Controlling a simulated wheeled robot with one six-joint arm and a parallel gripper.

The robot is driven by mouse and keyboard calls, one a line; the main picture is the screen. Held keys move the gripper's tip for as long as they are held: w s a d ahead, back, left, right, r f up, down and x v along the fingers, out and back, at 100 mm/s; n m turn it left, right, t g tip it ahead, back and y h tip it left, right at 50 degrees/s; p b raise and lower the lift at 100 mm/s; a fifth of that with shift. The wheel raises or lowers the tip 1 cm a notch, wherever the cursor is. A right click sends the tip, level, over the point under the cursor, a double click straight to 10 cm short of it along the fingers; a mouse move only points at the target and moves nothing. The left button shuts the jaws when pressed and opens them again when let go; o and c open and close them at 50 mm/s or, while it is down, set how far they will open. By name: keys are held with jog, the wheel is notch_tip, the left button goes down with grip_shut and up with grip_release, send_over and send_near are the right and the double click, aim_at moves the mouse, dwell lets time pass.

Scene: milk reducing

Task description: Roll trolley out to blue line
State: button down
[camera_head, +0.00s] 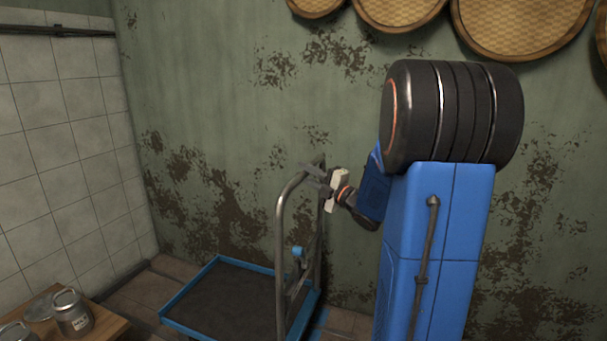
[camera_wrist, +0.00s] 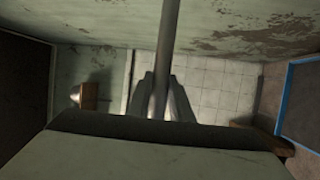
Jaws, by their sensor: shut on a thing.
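The trolley (camera_head: 215,297) has a dark flat deck with a blue rim and stands on the tiled floor by the green wall. Its grey tubular handle (camera_head: 280,235) rises at the right end of the deck. My gripper (camera_head: 327,187) is shut on the handle near its top. In the wrist view both fingers (camera_wrist: 161,105) close around the metal bar (camera_wrist: 169,40). The blue-edged deck (camera_wrist: 300,105) shows at the right there. A small blue patch shows on the floor by the handle's foot; I cannot tell if it is the blue line.
A wooden table (camera_head: 105,330) with metal milk cans (camera_head: 73,313) stands at the lower left, close to the trolley. A white tiled wall (camera_head: 60,130) bounds the left and the peeling green wall (camera_head: 230,100) the back. Round woven lids (camera_head: 520,25) hang above.

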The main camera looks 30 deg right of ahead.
jog(key=shift+f, duration=0.1)
jog(key=c, duration=1.6)
grip_release()
jog(key=v, duration=1.7)
jog(key=shift+s+d+f, duration=0.1)
jog(key=shift+s+f, duration=0.05)
